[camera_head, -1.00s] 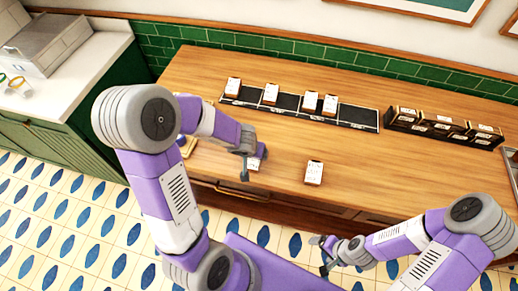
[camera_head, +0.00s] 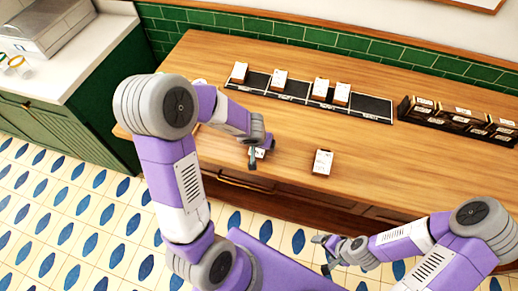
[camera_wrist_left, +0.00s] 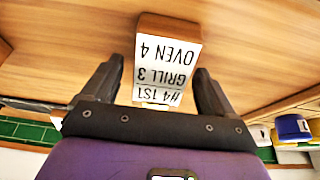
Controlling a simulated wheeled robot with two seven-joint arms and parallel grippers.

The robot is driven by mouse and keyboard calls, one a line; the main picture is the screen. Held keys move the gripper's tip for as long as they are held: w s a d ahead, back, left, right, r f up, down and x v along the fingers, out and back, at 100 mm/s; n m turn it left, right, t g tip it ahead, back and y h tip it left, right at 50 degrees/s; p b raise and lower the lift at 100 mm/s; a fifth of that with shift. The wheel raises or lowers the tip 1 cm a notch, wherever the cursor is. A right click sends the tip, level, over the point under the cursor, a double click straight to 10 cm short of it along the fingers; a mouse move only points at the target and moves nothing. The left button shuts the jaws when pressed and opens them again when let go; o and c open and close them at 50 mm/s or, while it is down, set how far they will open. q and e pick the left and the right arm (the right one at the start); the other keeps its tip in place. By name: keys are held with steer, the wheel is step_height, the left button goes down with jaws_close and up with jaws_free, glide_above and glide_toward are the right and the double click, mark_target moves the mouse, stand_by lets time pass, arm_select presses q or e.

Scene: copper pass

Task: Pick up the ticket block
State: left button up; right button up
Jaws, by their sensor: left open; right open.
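A ticket block (camera_head: 259,153) with a white printed face lies near the front edge of the wooden counter, partly hidden by my left gripper (camera_head: 254,158). In the left wrist view this block (camera_wrist_left: 166,70) reads "#4 1ST GRILL 3 OVEN 4" upside down. It is between the two spread fingers of my left gripper (camera_wrist_left: 158,85), with a gap on each side. A second loose ticket block (camera_head: 322,162) lies to the right on the counter. My right gripper (camera_head: 324,252) is open and empty, low in front of the counter.
A black rail (camera_head: 366,105) with several ticket blocks lies at the back of the counter. A dark box rack (camera_head: 462,118) stands at the back right. Green cabinets (camera_head: 65,140) with a white top stand at left.

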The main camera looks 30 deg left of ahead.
arm_select(q)
steer(key=shift+r, duration=0.1)
steer(key=c, duration=1.1)
steer(key=shift+r, duration=0.2)
